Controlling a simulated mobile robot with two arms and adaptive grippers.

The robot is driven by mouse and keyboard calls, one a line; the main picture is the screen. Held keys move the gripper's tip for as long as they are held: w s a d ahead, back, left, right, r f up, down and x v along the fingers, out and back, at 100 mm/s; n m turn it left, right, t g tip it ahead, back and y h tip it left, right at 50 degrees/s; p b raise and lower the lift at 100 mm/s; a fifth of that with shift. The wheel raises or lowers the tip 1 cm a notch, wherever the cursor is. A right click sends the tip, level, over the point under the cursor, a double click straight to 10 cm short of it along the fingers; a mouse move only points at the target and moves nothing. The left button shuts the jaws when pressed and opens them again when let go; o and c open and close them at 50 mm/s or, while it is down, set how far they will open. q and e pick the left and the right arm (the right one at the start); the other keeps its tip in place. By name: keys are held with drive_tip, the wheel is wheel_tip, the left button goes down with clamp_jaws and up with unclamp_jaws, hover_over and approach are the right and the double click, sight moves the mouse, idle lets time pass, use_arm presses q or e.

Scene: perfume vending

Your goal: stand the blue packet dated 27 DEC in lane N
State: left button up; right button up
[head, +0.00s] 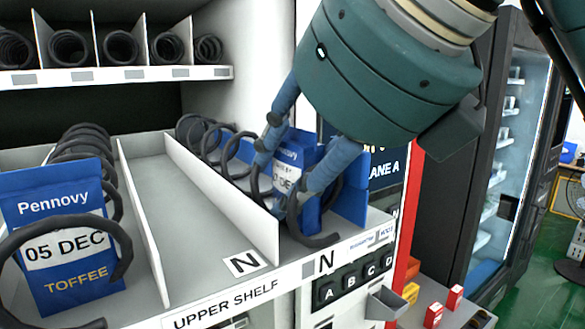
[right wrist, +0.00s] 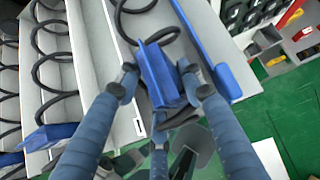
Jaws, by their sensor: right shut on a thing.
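The blue packet (head: 288,176) stands roughly upright among the black coils of the right-hand upper-shelf lane; its white band is partly covered and reads about "7 DE". It also shows in the right wrist view (right wrist: 160,76), between the fingertips. My right gripper (head: 279,178) is shut on this packet, reaching down from above. A black coil (head: 318,239) curves in front of the packet's foot. One N label (head: 325,262) is on the shelf's front edge below this lane; another N tag (head: 243,263) lies left of the divider. My left gripper is not in view.
A Pennovy packet dated 05 DEC (head: 66,243) stands in the left lane's coil. The middle lane (head: 180,215) is empty, beside a white divider (head: 215,190). A blue panel (head: 350,197) stands right of the held packet. An upper shelf (head: 120,75) with coils is above.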

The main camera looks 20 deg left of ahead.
drive_tip(key=shift+f, duration=0.1)
drive_tip(key=o, duration=1)
drive_tip(key=shift+s+d+r, duration=0.15)
drive_tip(key=shift+d+r, duration=0.05)
drive_tip(key=shift+r, duration=0.15)
drive_tip(key=b+v, duration=0.2)
drive_tip(key=v, duration=0.9)
drive_tip(key=shift+s+r, duration=0.15)
drive_tip(key=shift+d, duration=0.1)
